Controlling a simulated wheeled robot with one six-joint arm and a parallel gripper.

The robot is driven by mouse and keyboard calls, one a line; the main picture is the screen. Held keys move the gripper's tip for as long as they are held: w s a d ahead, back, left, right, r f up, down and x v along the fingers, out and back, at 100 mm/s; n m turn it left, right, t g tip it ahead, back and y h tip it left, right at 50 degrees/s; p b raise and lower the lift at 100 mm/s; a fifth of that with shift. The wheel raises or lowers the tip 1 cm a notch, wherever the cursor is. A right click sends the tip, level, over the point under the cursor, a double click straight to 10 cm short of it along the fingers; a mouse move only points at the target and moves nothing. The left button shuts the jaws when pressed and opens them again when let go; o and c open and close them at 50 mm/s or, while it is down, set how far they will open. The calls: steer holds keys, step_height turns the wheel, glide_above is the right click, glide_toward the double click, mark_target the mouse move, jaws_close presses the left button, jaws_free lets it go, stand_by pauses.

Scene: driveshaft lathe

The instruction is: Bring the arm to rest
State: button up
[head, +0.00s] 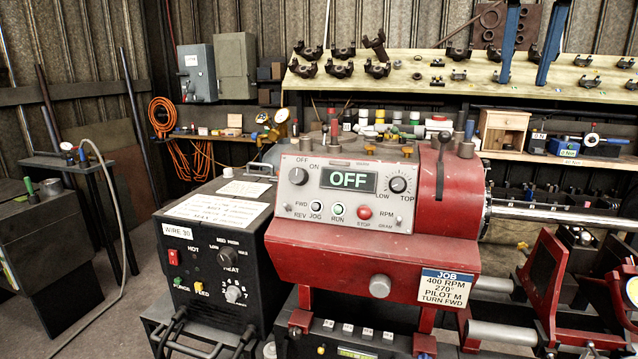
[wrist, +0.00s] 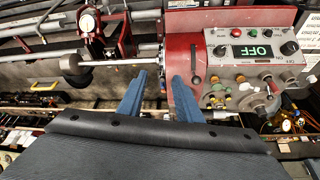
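My gripper shows in the wrist view (wrist: 160,75) as two blue fingers spread apart with nothing between them. In the head view my gripper (head: 523,83) shows only as two blue fingers hanging from the top edge at the right, in front of the wooden shelf. The rest of my arm is out of that view. The red lathe (head: 375,262) stands below and to the left of the fingers. Its display (head: 348,180) reads OFF. In the wrist view the red lathe head (wrist: 186,90) lies beyond the fingertips; I cannot tell the gap.
A steel shaft (head: 560,215) runs right from the lathe. A black wire-feed box (head: 215,260) stands left of it. The wooden shelf (head: 420,95) holds several dark metal yokes. A job sign (head: 447,287) hangs on the lathe front. Open floor (head: 125,310) lies at the left.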

steer(key=w+a+f+n+g+y, duration=0.1)
steer(key=a+f+n, duration=0.15)
steer(key=f, duration=0.95)
steer(key=w+a+f+n, duration=0.1)
steer(key=a+f, duration=0.2)
steer(key=f, duration=0.8)
steer(key=s+a+f, duration=0.2)
steer(key=s+f, duration=0.2)
steer(key=f, duration=0.3)
steer(key=s+a+f+n+g, duration=0.1)
steer(key=s+f, duration=0.3)
steer(key=f, duration=0.4)
steer(key=s+a+f+n+y, duration=0.1)
steer(key=s+a+f, duration=0.3)
steer(key=f, duration=0.4)
steer(key=shift+s+f+g, duration=0.25)
steer(key=shift+s+g, duration=0.05)
steer(key=shift+s, duration=0.05)
